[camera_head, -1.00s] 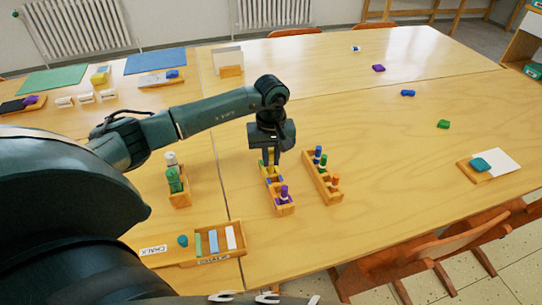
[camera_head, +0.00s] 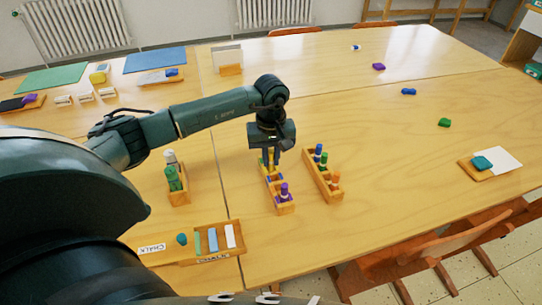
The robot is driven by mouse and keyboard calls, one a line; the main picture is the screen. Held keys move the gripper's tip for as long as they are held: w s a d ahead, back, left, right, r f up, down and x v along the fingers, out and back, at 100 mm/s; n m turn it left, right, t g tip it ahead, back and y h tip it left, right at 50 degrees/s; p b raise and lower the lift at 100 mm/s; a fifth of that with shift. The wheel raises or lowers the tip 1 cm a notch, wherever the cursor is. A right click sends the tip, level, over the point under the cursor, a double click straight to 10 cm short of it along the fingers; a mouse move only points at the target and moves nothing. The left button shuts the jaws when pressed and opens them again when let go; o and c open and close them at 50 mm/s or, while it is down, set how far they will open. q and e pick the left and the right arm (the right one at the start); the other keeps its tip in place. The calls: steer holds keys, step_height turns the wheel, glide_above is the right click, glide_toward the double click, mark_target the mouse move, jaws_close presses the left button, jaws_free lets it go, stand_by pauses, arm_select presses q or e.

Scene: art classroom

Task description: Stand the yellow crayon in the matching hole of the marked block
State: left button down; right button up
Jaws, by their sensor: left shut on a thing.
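My left gripper (camera_head: 270,160) points down over the far end of a narrow wooden block (camera_head: 285,208). It is shut on the yellow crayon (camera_head: 271,157), which is upright and mostly hidden by the fingers. The crayon's lower end is at the block, but I cannot tell whether it is inside a hole. A purple crayon (camera_head: 284,190) stands in the near end of this block, with coloured marks between.
A second wooden block (camera_head: 334,196) with blue, green and orange crayons stands close on the right. A holder with green and white pieces (camera_head: 179,198) is to the left. A chalk tray (camera_head: 243,249) lies near the front edge. The table to the right is largely clear.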

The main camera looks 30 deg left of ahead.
arm_select(q)
steer(key=shift+f+b, duration=0.25)
steer(key=shift+b, duration=0.1)
stand_by(0.4)
steer(key=c, duration=1.3)
jaws_free()
steer(key=shift+o, duration=1.1)
steer(key=shift+r+p, duration=1.9)
steer(key=shift+r, duration=1.1)
